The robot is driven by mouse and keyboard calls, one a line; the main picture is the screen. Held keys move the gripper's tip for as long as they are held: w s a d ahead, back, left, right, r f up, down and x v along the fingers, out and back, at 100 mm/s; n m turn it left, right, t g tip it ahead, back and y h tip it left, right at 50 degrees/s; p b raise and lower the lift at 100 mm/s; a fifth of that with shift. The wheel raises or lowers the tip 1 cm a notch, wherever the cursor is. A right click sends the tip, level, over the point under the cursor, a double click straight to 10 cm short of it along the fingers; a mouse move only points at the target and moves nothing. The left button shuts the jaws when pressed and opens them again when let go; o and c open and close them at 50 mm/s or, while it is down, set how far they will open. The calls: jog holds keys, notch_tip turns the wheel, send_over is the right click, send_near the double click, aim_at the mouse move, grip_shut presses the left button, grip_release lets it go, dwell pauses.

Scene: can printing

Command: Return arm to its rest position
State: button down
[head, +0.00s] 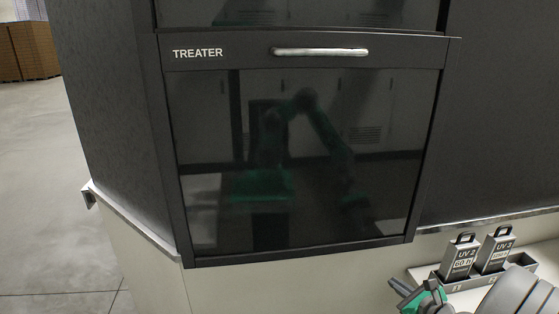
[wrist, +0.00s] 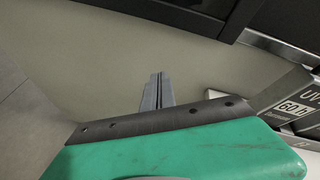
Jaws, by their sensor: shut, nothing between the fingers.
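My gripper (head: 405,289) shows at the bottom right of the head view, with part of my arm to its right. In the wrist view my gripper's fingers (wrist: 157,92) lie together at the middle, shut and empty. The gripper is low in front of the pale lower panel of the machine, below and to the right of the treater door. It holds nothing and looks clear of the door.
The dark treater door (head: 300,160) is closed, with a silver handle (head: 320,52). Open floor (head: 45,190) lies to the left.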

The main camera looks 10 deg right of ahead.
jog(key=s+a+f+n+g+y, duration=0.3)
jog(key=s+a+f+n+g, duration=0.35)
jog(key=s+f+n, duration=0.5)
jog(key=s+a+r+n+g, duration=0.1)
jog(key=s+a+n+g, duration=0.3)
jog(key=s+n+g, duration=0.5)
jog(key=w+a+r+n+t+h, duration=0.2)
jog(key=w+a+r+n, duration=0.15)
jog(key=r, duration=0.35)
jog(key=w+a+r+n+t+h, duration=0.2)
jog(key=w+a+r, duration=0.15)
jog(key=r, duration=0.35)
jog(key=w+a+r+n+t, duration=0.1)
jog(key=w+a+r+n, duration=0.1)
jog(key=a, duration=0.4)
jog(key=w+a+r+n+t+y, duration=0.1)
jog(key=a+r+n, duration=0.2)
jog(key=a, duration=0.4)
jog(key=shift+w+a+r, duration=0.2)
jog(key=shift+w+r, duration=0.2)
jog(key=shift+r, duration=0.05)
jog(key=shift+t, duration=0.25)
